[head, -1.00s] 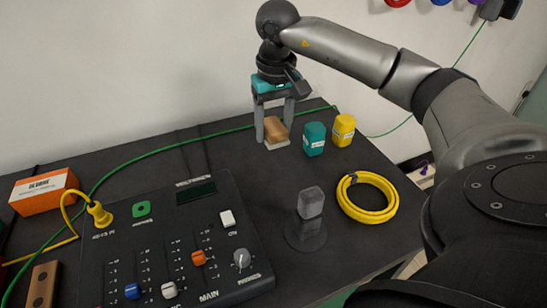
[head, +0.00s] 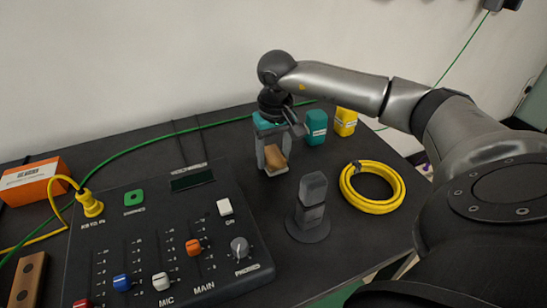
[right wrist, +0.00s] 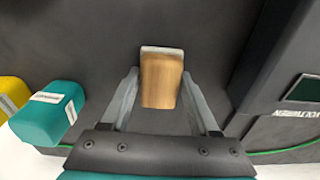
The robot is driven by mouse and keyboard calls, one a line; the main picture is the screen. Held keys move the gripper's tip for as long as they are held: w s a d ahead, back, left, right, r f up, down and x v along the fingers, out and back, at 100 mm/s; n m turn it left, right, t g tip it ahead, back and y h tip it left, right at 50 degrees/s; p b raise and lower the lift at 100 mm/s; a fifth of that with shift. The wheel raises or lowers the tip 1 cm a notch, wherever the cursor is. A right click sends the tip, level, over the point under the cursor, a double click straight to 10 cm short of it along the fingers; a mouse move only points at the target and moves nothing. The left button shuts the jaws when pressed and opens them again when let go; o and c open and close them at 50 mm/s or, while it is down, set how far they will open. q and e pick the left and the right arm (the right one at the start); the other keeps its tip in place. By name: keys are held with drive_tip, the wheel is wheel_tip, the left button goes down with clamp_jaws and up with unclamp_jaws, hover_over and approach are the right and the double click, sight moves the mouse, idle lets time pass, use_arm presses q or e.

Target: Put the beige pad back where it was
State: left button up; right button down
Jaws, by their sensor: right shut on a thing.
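The beige pad (head: 275,158) is a tan, wood-like block with a pale layer at its lower end. My right gripper (head: 276,166) is shut on it and points down over the black table, behind the mixer. In the right wrist view the pad (right wrist: 161,80) sits between the two grey fingers, its pale end away from the palm. I cannot tell whether the pad touches the table. My left gripper is not in view.
A teal block (head: 316,127) and a yellow block (head: 345,121) stand behind. A dark grey stand (head: 311,213) and a yellow cable coil (head: 373,187) are in front and right. The mixer (head: 150,235) fills the left front. An orange box (head: 32,180) is far left.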

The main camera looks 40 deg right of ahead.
sight(274, 155)
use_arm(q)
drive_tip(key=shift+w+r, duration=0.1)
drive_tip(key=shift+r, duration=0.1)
use_arm(e)
drive_tip(key=shift+f, duration=0.3)
drive_tip(key=shift+c, duration=0.7)
unclamp_jaws()
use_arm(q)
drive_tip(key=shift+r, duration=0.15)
use_arm(e)
drive_tip(key=shift+r, duration=0.1)
drive_tip(key=shift+r, duration=0.35)
drive_tip(key=r+p, duration=0.1)
drive_tip(key=r, duration=0.2)
drive_tip(key=r+p, duration=0.1)
drive_tip(key=r, duration=0.2)
drive_tip(key=r+p, duration=0.1)
drive_tip(key=r, duration=0.2)
drive_tip(key=shift+s+a+r+p, duration=0.1)
drive_tip(key=shift+s+r+p, duration=0.2)
drive_tip(key=shift+r, duration=0.05)
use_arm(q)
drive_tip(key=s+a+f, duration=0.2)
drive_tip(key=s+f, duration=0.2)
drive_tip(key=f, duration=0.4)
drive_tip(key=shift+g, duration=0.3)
use_arm(e)
drive_tip(key=shift+s+r, duration=0.1)
drive_tip(key=shift+r, duration=0.75)
